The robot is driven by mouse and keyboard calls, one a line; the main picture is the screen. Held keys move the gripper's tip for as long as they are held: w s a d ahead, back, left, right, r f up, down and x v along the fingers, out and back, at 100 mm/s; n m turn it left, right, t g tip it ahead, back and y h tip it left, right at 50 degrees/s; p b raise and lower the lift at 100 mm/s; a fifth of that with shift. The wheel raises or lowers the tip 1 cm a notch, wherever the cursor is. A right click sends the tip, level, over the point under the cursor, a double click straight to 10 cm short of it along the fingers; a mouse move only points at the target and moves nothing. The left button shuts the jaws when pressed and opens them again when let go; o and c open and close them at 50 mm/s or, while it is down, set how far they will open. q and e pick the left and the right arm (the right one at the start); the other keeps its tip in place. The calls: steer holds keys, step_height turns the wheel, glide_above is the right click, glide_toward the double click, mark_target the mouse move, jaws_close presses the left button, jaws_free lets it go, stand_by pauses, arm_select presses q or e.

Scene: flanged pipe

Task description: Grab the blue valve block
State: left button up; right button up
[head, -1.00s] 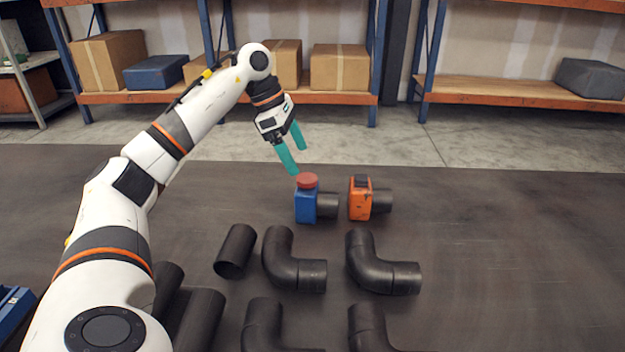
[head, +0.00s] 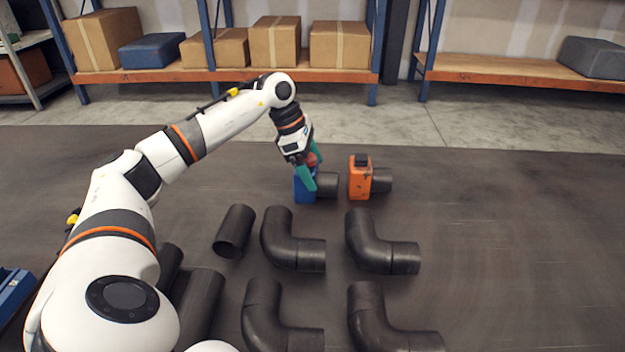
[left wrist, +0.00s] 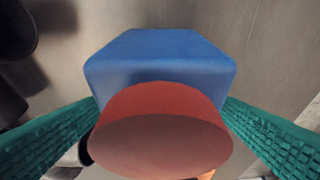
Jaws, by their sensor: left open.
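The blue valve block (head: 303,190) with a red round knob on top stands on the dark table, a black pipe stub (head: 327,184) on its right side. My left gripper (head: 309,176) is open, its teal fingers pointing down around the block's upper part and partly hiding it. In the left wrist view the blue block (left wrist: 160,58) and its red knob (left wrist: 160,130) lie between the two spread fingers. Whether the fingers touch the block I cannot tell. My right gripper is not in view.
An orange valve block (head: 359,177) with a black pipe stub stands close on the right. Several black pipe elbows (head: 290,247) and a short straight pipe (head: 234,231) lie nearer. The table's right side is clear. Shelves with boxes (head: 340,44) stand behind.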

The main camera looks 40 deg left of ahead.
arm_select(q)
steer(key=shift+w+d+f, duration=0.1)
steer(key=shift+f, duration=0.25)
steer(key=c, duration=1.9)
steer(key=shift+w+r, duration=0.1)
steer(key=shift+r, duration=0.1)
jaws_close()
